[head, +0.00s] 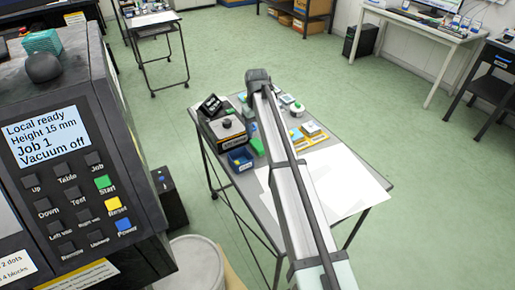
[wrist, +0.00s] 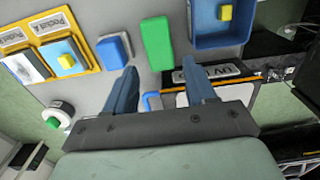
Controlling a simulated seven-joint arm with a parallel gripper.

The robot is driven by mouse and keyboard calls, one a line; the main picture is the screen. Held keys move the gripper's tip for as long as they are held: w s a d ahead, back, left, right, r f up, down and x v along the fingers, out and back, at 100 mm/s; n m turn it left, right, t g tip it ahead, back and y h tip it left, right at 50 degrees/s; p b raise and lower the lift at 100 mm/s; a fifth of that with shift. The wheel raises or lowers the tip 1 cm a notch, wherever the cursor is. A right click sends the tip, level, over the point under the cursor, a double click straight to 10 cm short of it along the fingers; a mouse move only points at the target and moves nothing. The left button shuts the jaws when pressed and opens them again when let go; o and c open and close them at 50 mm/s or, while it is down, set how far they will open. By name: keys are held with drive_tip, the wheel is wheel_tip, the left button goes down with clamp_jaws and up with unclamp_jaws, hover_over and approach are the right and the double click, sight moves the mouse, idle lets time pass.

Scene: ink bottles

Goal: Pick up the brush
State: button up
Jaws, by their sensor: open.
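I cannot make out a brush for certain in either view. My gripper (wrist: 158,78) is open, with its two dark blue fingers spread and nothing visible held between them. It points at the grey tabletop (wrist: 98,85). A green block (wrist: 157,43) lies just beyond the fingertips, and a blue block (wrist: 114,51) lies to its left.
A blue bin (wrist: 220,38) holds a small yellow piece. An orange tray (wrist: 88,60) with pads is at left, near a white round container (wrist: 58,115) with a green centre. A white sheet (head: 345,180) covers the table's near right. A control panel (head: 75,150) stands at left.

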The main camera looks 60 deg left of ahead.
sight(257, 143)
drive_tip(key=shift+d+f, duration=0.2)
drive_tip(key=shift+f, duration=4.2)
drive_tip(key=shift+c, duration=0.3)
drive_tip(key=c, duration=0.7)
wheel_tip(257, 143, up, 10)
drive_tip(key=shift+r, duration=0.1)
